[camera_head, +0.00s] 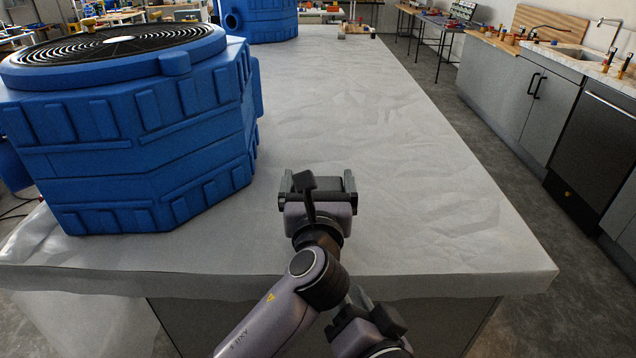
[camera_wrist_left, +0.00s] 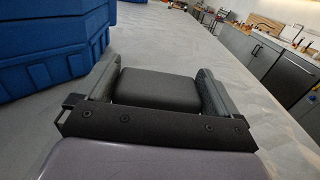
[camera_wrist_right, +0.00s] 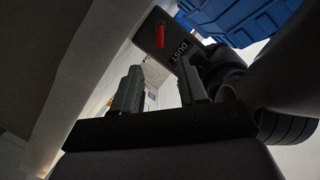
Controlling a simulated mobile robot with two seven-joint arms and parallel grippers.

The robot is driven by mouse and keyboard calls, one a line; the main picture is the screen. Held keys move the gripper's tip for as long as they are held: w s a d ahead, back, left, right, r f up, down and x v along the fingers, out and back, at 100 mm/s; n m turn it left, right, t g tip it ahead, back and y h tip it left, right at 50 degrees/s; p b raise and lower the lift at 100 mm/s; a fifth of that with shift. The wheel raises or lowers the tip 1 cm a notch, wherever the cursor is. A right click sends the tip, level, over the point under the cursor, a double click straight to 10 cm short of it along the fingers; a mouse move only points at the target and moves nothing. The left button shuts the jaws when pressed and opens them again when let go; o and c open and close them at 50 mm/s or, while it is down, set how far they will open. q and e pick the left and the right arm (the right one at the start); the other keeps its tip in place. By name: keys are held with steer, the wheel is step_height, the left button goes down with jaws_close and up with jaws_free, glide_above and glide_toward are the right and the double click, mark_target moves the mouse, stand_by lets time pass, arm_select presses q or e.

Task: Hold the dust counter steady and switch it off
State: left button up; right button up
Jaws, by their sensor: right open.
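The dust counter (camera_wrist_left: 155,90) is a dark grey box. In the left wrist view it sits between the two fingers of my left gripper (camera_wrist_left: 160,88), which press on its sides. In the head view my left gripper (camera_head: 318,188) is over the near part of the white table, and the counter is mostly hidden by the wrist. In the right wrist view the counter's face (camera_wrist_right: 176,62) shows the word DUST and a red switch (camera_wrist_right: 160,36). My right gripper (camera_wrist_right: 160,88) is open and empty, with its fingertips below and apart from the counter.
The white-covered table (camera_head: 440,215) is clear to the right and beyond. A large blue ribbed unit with a black fan grille (camera_head: 125,120) stands close on the left. A second blue unit (camera_head: 262,18) stands further back. Grey cabinets (camera_head: 525,100) line the right wall.

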steer(key=c, duration=0.5)
steer(key=shift+f, duration=0.2)
jaws_close()
steer(key=s+d+f+n+t+y, duration=0.1)
steer(key=s+f+n+t+y, duration=0.1)
steer(key=n, duration=0.7)
steer(key=s+d+f+n+t+y, duration=0.1)
steer(key=d+f+n+t+y, duration=0.1)
steer(key=f+n+t, duration=0.2)
steer(key=shift+s+f+n+y, duration=0.4)
steer(key=shift+f+n, duration=1.3)
steer(key=shift+n, duration=1.3)
steer(key=shift+w+d, duration=0.1)
